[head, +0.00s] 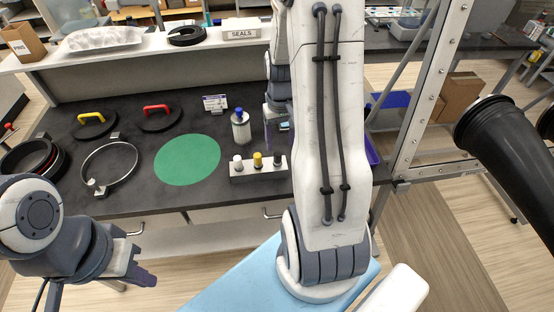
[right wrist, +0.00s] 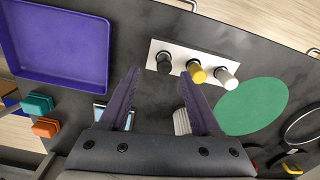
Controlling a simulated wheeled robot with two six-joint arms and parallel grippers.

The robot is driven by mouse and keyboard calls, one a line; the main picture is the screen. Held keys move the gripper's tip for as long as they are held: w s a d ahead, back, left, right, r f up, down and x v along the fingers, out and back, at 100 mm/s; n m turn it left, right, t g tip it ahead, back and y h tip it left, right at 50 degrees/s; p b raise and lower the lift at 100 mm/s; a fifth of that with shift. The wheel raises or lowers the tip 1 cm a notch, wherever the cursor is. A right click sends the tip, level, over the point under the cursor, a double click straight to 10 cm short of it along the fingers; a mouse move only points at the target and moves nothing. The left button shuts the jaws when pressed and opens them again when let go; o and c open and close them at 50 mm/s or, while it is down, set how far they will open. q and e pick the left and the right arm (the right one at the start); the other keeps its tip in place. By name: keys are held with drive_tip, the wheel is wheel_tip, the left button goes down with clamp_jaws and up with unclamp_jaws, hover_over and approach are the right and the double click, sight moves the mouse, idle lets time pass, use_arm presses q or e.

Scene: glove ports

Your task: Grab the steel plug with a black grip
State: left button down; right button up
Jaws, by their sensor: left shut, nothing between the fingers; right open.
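The steel plug with a black grip (right wrist: 164,63) stands in a pale rack (right wrist: 180,54) beside a yellow-grip plug (right wrist: 196,73) and a white-grip plug (right wrist: 227,68). In the head view the rack (head: 245,174) lies near the bench's front edge, with the black-grip plug (head: 278,161) at its right end. My right gripper (right wrist: 159,76) is open, its fingertips apart and pointing toward the black-grip plug, with nothing held. In the head view my right arm hides much of that area. My left gripper (head: 146,278) is shut and empty, in front of the bench at lower left.
A bottle with a blue top (head: 240,128) stands behind the rack. A green disc (head: 188,160) lies left of it. A purple tray (right wrist: 58,78) and teal (right wrist: 38,104) and orange (right wrist: 46,127) pieces lie left in the wrist view. A ring (head: 110,164) and handled lids (head: 160,117) lie farther left.

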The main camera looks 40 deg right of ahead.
sight(277, 153)
drive_tip(key=shift+a+f, duration=0.1)
drive_tip(key=shift+f, duration=0.7)
drive_tip(key=f, duration=0.1)
drive_tip(key=f+p, duration=0.1)
drive_tip(key=f, duration=0.2)
drive_tip(key=shift+w+a+f+p, duration=0.25)
drive_tip(key=shift+f+p, duration=0.05)
drive_tip(key=shift+p, duration=0.05)
drive_tip(key=shift+f, duration=0.3)
drive_tip(key=shift+c, duration=0.3)
clamp_jaws()
